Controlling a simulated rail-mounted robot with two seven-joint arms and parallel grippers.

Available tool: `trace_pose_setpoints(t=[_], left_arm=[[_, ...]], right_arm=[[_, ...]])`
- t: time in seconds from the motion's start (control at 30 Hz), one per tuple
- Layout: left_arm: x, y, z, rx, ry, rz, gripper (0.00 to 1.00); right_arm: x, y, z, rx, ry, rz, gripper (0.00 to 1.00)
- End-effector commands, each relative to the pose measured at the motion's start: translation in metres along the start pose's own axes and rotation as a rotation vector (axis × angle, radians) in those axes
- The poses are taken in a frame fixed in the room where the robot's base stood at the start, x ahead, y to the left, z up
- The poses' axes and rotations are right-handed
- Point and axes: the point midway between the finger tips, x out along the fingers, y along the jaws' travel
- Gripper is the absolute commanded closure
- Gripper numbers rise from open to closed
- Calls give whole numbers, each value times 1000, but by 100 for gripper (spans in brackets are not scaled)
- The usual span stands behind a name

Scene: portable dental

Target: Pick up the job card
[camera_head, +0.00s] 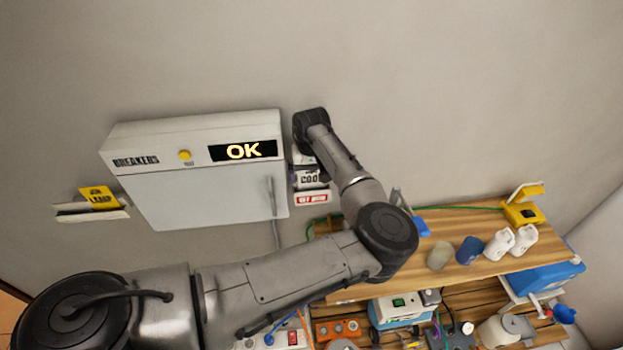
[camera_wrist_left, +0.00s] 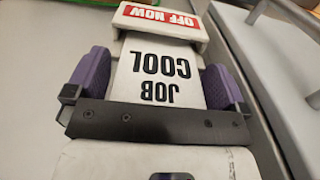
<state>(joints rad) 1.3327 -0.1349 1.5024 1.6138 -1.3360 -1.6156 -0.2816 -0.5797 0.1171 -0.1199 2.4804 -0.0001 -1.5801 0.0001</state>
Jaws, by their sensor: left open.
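The job card (camera_wrist_left: 158,75) is white with black lettering reading JOB COOL, upside down in the left wrist view. It stands out of a pale holder (camera_wrist_left: 160,17) with a red OFF NOW label. In the head view the card (camera_head: 311,178) shows small beside the breaker box, above the red-labelled holder (camera_head: 312,198). My left gripper (camera_wrist_left: 157,72) is open, with one purple-padded finger on each side of the card. Gaps appear to remain between the pads and the card's edges. My right gripper is not in view.
A grey breaker box (camera_head: 207,194) with a lit OK display is on the wall just left of the card. A yellow card (camera_head: 97,197) sits on a small ledge further left. A wooden shelf (camera_head: 455,262) with bottles and a jar is at lower right.

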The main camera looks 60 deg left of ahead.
Motion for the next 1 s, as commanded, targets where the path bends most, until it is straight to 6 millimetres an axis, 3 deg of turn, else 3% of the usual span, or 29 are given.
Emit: trace_pose_setpoints(t=[0.2, 0.6, 1.0], left_arm=[[0, 0, 0, 0, 0, 0, 1], [0, 0, 0, 0, 0, 0, 39], [-6, 0, 0, 0, 1, 0, 40]], right_arm=[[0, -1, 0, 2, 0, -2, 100], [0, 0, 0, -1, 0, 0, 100], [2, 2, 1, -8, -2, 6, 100]])
